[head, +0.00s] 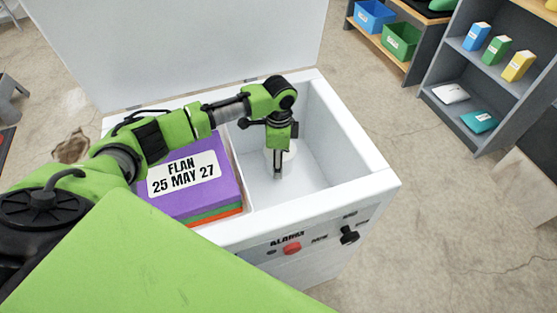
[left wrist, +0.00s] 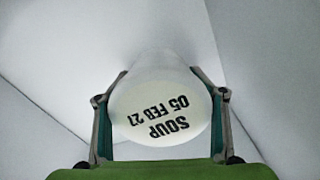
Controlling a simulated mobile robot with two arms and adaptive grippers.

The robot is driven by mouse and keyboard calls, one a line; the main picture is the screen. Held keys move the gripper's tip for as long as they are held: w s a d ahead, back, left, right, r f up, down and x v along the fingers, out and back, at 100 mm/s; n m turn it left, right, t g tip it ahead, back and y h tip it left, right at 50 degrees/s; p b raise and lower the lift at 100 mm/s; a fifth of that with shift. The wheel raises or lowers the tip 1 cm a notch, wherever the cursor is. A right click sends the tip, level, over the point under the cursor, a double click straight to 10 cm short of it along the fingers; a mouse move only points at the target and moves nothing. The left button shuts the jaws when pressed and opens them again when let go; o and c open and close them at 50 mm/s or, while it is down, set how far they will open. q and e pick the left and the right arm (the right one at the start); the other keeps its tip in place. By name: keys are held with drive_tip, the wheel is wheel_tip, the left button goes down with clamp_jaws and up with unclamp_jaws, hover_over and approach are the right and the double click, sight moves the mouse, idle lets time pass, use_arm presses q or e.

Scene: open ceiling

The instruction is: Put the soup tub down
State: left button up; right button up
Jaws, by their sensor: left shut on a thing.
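The soup tub (left wrist: 160,95) is white and round, with "SOUP 05 FEB 27" printed on its lid. In the left wrist view my left gripper (left wrist: 160,100) has its fingers on both sides of the tub, shut on it. In the head view the gripper (head: 278,165) points down inside the right compartment of an open white chest freezer (head: 375,185), and the tub (head: 289,158) shows partly behind it. I cannot tell whether the tub touches the compartment floor (head: 310,187). My right gripper is not in view.
The left compartment holds a stack topped by a purple box (head: 205,200) labelled "FLAN 25 MAY 27". A divider wall stands between the compartments. The raised lid (head: 190,45) is behind. The right compartment looks otherwise empty. Shelves (head: 470,75) stand at the back right.

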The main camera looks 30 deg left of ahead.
use_arm(q)
drive_tip(key=shift+r, duration=0.1)
drive_tip(key=o, duration=1.7)
drive_tip(key=shift+o, duration=0.2)
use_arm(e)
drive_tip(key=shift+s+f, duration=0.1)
use_arm(q)
drive_tip(key=shift+r, duration=0.2)
wheel_tip(320, 180, up, 12)
drive_tip(key=shift+f+p, duration=0.2)
drive_tip(key=shift+p, duration=1.05)
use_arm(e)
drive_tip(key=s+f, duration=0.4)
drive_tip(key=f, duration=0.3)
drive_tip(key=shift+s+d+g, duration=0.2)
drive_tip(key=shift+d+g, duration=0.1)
